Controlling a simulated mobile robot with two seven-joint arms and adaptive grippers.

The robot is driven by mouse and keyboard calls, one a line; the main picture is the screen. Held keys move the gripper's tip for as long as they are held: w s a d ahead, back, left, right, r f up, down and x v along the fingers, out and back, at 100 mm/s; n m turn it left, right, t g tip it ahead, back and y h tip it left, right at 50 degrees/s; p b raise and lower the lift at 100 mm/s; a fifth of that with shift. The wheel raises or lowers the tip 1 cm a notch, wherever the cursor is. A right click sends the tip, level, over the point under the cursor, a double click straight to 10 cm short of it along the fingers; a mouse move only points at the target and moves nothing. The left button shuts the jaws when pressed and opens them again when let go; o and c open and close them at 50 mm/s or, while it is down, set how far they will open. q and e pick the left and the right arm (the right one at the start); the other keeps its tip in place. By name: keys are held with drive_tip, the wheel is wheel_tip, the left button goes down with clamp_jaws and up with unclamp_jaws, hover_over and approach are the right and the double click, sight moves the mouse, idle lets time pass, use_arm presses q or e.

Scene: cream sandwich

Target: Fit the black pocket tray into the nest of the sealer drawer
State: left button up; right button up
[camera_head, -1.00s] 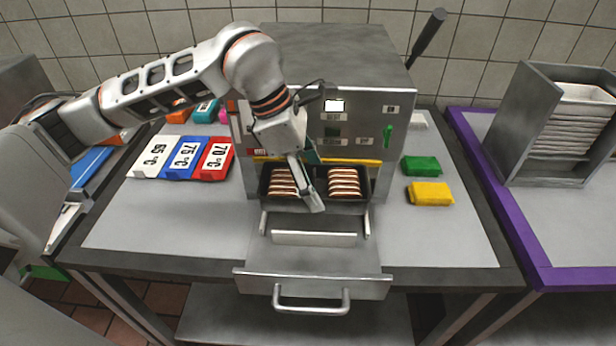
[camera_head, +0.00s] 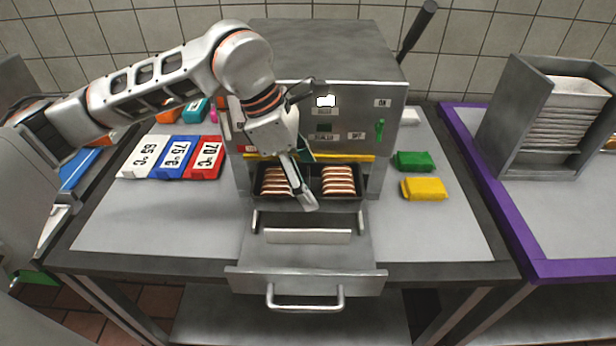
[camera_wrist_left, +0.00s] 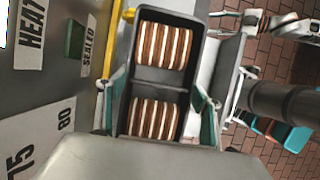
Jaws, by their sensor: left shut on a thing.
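The black pocket tray (camera_head: 316,190) sits in the mouth of the sealer, above the back part of the pulled-out drawer (camera_head: 262,252). Its two pockets hold rows of brown and cream sandwiches. My left gripper (camera_head: 303,180) is shut across the tray's middle, one finger at the front side and one behind. The left wrist view shows the tray (camera_wrist_left: 160,80) between the teal-padded fingers. The nest is hidden under the tray, and I cannot tell whether the tray is seated.
The steel sealer (camera_head: 330,50) stands behind the tray. White, blue and red temperature blocks (camera_head: 172,158) lie to the left. Green (camera_head: 413,161) and yellow (camera_head: 424,189) blocks lie right. The table beside the drawer is clear. A grey rack (camera_head: 545,120) stands far right.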

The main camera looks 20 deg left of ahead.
use_arm(q)
drive_tip(key=shift+f+b, duration=1.3)
drive_tip(key=shift+f, duration=0.6)
drive_tip(key=o, duration=1.1)
drive_tip(key=shift+o, duration=0.2)
drive_tip(key=v, duration=1.1)
drive_tip(key=shift+s+a+r, duration=0.1)
drive_tip(key=shift+a+r, duration=0.05)
drive_tip(key=shift+r, duration=0.35)
drive_tip(key=shift+s, duration=0.1)
